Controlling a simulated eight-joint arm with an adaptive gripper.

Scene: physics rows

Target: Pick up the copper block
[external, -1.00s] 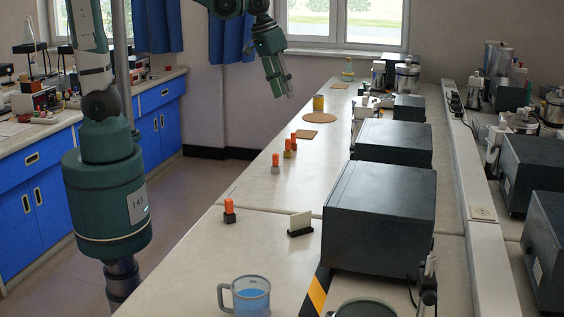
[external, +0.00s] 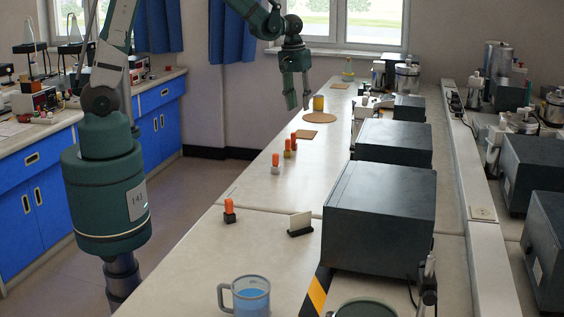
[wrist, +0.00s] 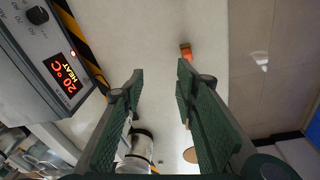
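Several small blocks with orange tops stand on the bench in the external view. One has a grey base (external: 275,169), one a yellowish base (external: 287,153), one a reddish-brown base partly hidden behind it (external: 294,145), and one a dark base (external: 229,217). The reddish-brown one looks like the copper block, but it is too small to be sure. My gripper (external: 298,107) is above the bench, beyond this row and near the yellow cylinder (external: 319,103). In the wrist view my gripper (wrist: 160,70) is open and empty. An orange-topped object (wrist: 186,51) shows near its right fingertip.
A blue-filled beaker (external: 250,297), a small white card in a black stand (external: 300,223) and dark boxes (external: 378,218) occupy the bench. A heater with a lit display (wrist: 65,75) and a glass vessel (wrist: 138,150) show in the wrist view. The bench's left strip is mostly clear.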

